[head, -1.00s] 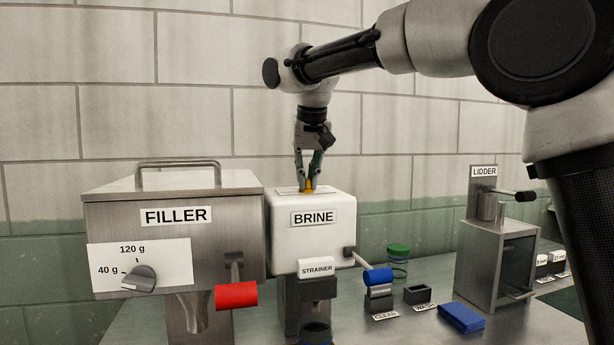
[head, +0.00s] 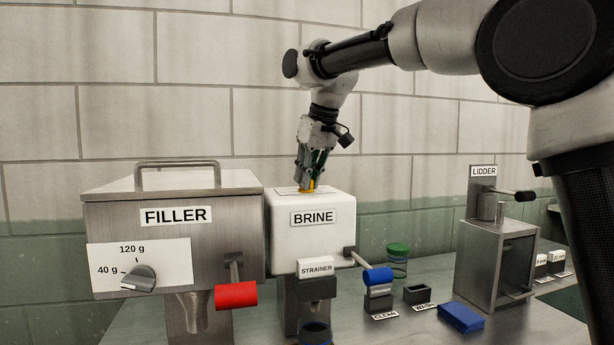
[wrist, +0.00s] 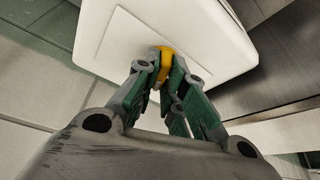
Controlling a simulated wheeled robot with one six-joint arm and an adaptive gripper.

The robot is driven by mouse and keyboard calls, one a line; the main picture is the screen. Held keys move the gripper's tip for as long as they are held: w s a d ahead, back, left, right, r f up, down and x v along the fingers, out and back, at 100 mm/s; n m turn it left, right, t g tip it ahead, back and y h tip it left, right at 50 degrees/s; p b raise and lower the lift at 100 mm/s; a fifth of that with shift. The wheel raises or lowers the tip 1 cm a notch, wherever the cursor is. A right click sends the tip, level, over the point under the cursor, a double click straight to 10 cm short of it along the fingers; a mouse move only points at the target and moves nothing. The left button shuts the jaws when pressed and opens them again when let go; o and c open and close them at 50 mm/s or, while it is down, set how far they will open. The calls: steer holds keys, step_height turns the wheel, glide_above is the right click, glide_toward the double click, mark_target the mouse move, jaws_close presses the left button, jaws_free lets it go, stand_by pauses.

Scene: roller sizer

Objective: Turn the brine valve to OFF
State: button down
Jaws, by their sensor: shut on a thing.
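The brine machine (head: 305,235) is a white box labelled BRINE, right of the filler. A small yellow knob (wrist: 164,64) sits on a plate on its top face. My gripper (head: 308,182) reaches down from above and is shut on the yellow knob, with a green finger on either side of it in the wrist view (wrist: 163,85). The fingers hide part of the knob. No ON or OFF mark is readable. A lever with a blue handle (head: 378,276) sticks out at the machine's lower right front.
The filler (head: 150,235), with a grey dial and red handle (head: 236,295), stands close on the left. The lidder (head: 499,255) stands at the right. A green-lidded jar (head: 398,261), a blue cloth (head: 461,317) and small holders lie between. Above the machines is clear wall.

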steer(key=n+g, duration=0.1)
steer(key=n, duration=0.2)
steer(key=n+g+y, duration=0.1)
steer(key=n, duration=0.2)
steer(key=shift+w+d+y, duration=0.1)
steer(key=shift+w+y, duration=0.05)
steer(key=shift+y, duration=0.15)
steer(key=n+g, duration=0.1)
steer(key=n, duration=0.2)
steer(key=n+g, duration=0.1)
steer(key=n, duration=0.2)
steer(key=shift+w+n, duration=0.1)
steer(key=shift+n, duration=0.3)
steer(key=shift+g, duration=0.3)
steer(key=c, duration=1.5)
jaws_free()
steer(key=v, duration=0.7)
steer(key=shift+d+r, duration=0.2)
